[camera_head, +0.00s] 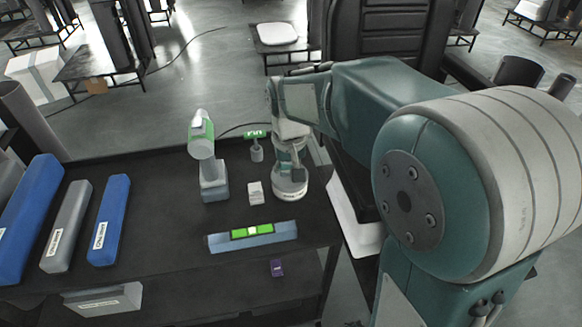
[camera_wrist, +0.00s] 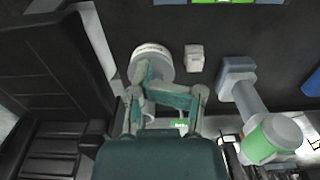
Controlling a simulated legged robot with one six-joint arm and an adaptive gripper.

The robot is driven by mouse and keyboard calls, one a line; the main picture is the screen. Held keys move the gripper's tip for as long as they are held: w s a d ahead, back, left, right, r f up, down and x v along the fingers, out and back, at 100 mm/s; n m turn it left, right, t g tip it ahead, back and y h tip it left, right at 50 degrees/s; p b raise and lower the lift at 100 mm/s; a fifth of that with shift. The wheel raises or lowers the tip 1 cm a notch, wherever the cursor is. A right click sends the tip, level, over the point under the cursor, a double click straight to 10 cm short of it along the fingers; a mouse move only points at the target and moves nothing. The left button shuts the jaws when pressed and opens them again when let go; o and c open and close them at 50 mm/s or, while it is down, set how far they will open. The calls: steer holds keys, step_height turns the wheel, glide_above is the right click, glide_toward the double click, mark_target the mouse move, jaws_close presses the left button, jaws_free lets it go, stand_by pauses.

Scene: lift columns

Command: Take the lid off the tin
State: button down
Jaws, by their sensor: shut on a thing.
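The tin (camera_head: 290,193) is a short, round, pale container with a label band, standing on the dark table near its right edge. It also shows in the wrist view (camera_wrist: 153,50), just beyond my fingers. My gripper (camera_head: 289,168) points down over the tin's top, and its fingers (camera_wrist: 148,78) are closed together there. It is shut on the lid, which the fingers mostly hide. I cannot see a gap between lid and tin. The tin looks upright.
A small white box (camera_head: 255,192) stands just left of the tin. A grey-and-green drill-like tool (camera_head: 213,180) stands further left. A blue level (camera_head: 270,240) lies in front. Blue and grey long boxes (camera_head: 108,222) lie at the left. A green-topped item (camera_head: 256,148) stands behind.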

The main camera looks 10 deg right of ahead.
steer(key=shift+s, duration=0.1)
steer(key=shift+c, duration=1.4)
jaws_free()
steer(key=shift+r, duration=0.1)
